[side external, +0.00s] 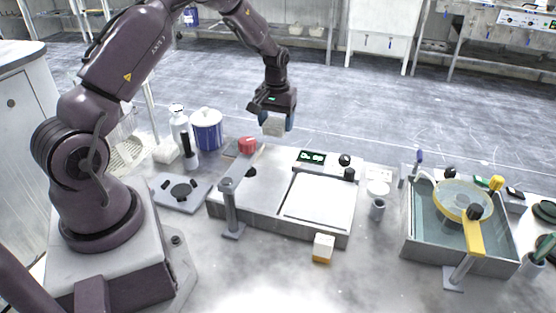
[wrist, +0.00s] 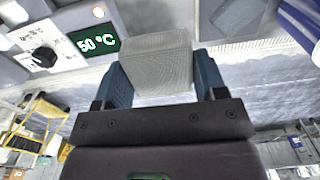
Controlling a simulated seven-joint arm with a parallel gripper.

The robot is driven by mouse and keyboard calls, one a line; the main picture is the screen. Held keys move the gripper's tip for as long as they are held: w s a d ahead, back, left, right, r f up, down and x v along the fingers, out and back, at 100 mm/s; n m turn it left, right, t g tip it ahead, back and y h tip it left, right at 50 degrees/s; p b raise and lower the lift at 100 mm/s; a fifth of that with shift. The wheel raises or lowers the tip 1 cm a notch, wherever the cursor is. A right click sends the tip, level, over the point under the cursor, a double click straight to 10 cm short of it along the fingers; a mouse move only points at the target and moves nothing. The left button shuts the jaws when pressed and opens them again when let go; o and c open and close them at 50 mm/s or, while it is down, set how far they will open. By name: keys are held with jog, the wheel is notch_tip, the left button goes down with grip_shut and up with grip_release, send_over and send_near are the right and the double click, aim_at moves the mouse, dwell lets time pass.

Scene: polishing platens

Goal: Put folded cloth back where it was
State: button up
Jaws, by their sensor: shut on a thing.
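The folded cloth is a pale grey, block-shaped bundle (side external: 273,126). It also shows in the wrist view (wrist: 155,66), with a fine woven texture. My gripper (side external: 275,119) is shut on the cloth, with one blue finger on each side of it (wrist: 160,72). It holds the cloth in the air, above and behind the hot plate unit (side external: 240,202), apart from any surface as far as I can tell. The cloth's side toward the palm is partly hidden by the gripper.
The unit has a red knob-like piece (side external: 247,145), a lit display (side external: 312,157) and a white plate (side external: 318,202). A post (side external: 231,208) and a white-and-orange block (side external: 323,248) stand in front. A water basin (side external: 460,262) is right; a blue-and-white canister (side external: 207,132) is behind left.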

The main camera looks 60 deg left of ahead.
aim_at(278, 160)
jog(key=f, duration=0.9)
jog(key=shift+w+d+f, duration=0.15)
jog(key=shift+w+f, duration=0.05)
jog(key=shift+f, duration=0.1)
jog(key=shift+f, duration=0.1)
jog(key=o, duration=0.8)
